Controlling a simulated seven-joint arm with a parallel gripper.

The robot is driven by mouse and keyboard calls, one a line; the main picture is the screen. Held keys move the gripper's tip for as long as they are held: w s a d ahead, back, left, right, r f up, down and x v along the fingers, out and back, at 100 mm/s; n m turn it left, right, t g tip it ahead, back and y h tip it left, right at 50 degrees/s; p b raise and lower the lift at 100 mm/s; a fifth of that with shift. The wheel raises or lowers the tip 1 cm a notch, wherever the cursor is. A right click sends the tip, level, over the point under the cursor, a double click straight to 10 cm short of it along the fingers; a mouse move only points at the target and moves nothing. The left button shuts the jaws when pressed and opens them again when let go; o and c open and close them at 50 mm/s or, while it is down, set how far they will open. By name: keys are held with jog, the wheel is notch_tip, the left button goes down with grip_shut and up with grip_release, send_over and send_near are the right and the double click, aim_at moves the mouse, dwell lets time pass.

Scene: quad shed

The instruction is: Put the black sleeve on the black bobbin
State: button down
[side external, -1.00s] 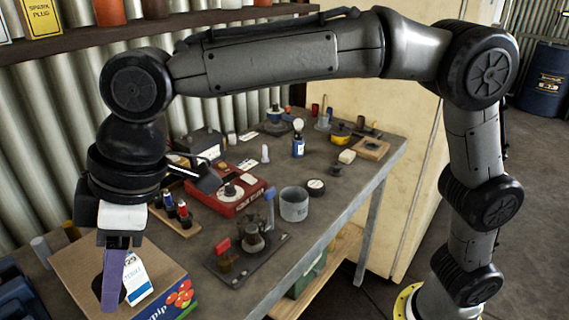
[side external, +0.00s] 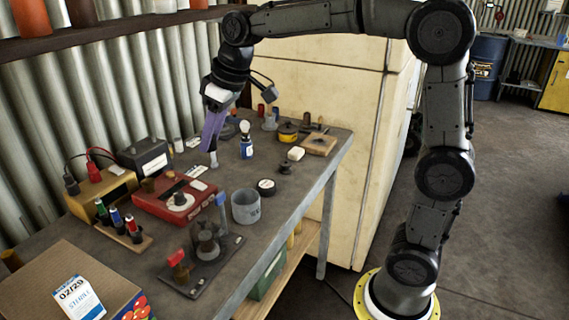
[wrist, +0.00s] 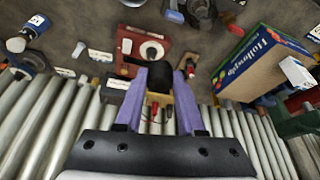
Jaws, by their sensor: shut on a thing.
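My gripper (side external: 205,150) is over the back of the bench, its purple fingers pointing down. In the wrist view the fingers (wrist: 159,80) close on a dark piece, the black sleeve (wrist: 160,72), which shows between their tips. In the side view the fingers hide the sleeve. A small dark spool-like piece (side external: 285,167) stands on the bench to the right of my gripper, in front of the white block; it looks like the black bobbin. It is too small to be sure.
A pale cone (side external: 213,158) stands near my fingertips. A blue bottle (side external: 247,148) stands between gripper and spool-like piece. A red meter (side external: 174,199) and cardboard box (side external: 50,275) lie left.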

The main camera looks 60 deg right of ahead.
jog(key=s+d+m+h, duration=0.2)
jog(key=s+d+m, duration=0.2)
jog(key=s+d, duration=0.5)
jog(key=s+d+m+h, duration=0.1)
jog(key=s+d+m, duration=0.3)
jog(key=d, duration=0.8)
send_near(285, 162)
jog(key=shift+w+d+f, duration=0.15)
jog(key=shift+w+f, duration=0.15)
jog(key=shift+w, duration=0.2)
jog(key=shift+w+d+f, duration=0.2)
jog(key=shift+w+f, duration=0.1)
jog(key=shift+w, duration=0.15)
jog(key=shift+w+d+f, duration=0.1)
jog(key=shift+w+f, duration=0.05)
jog(key=shift+f, duration=0.15)
jog(key=shift+w+d+f, duration=0.1)
jog(key=shift+f, duration=0.8)
jog(key=shift+w+d+f, duration=0.1)
jog(key=shift+f, duration=0.8)
